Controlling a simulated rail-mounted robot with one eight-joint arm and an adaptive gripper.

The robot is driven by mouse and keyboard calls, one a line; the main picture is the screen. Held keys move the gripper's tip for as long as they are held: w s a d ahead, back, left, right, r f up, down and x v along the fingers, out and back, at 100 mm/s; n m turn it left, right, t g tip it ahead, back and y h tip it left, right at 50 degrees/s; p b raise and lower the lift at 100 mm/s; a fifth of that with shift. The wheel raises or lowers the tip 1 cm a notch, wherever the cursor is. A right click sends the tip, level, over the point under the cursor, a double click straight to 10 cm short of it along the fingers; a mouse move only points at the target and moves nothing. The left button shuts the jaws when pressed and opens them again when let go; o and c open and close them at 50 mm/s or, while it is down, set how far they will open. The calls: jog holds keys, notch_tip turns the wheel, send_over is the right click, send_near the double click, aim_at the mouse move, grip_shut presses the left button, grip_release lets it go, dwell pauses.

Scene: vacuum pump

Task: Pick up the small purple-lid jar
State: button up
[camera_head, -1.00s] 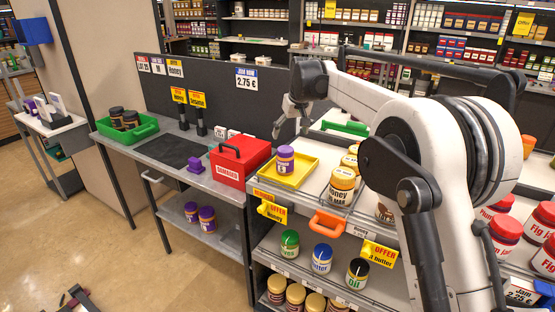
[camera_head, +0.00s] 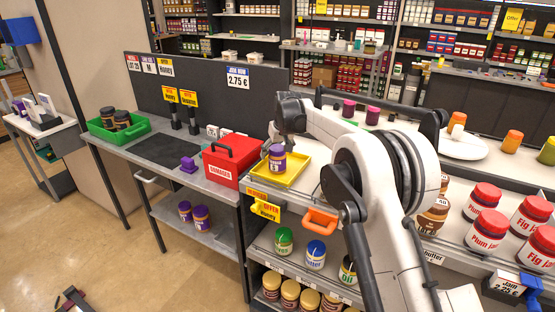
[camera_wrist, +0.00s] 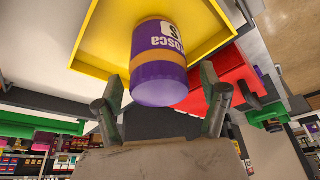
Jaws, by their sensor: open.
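The small purple-lid jar (camera_head: 277,158) stands upright in a yellow tray (camera_head: 293,176) on top of the shelf unit. In the wrist view the jar (camera_wrist: 160,62) appears upside down, its purple lid towards my gripper. My gripper (camera_wrist: 163,85) is open, with one finger on each side of the lid end. I cannot tell whether either finger touches the jar. In the head view my gripper is close behind the jar, and its fingers are mostly hidden.
A red toolbox (camera_head: 232,158) stands just left of the tray. An orange handle (camera_head: 321,221) juts from the shelf front. Red-lid jars (camera_head: 487,201) stand at the right. Two more purple-lid jars (camera_head: 201,217) stand on the lower shelf at left.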

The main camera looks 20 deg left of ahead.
jog(key=shift+x, duration=1.05)
jog(key=shift+c, duration=0.4)
jog(key=c, duration=1.4)
jog(key=shift+c, duration=0.4)
jog(key=shift+r, duration=0.15)
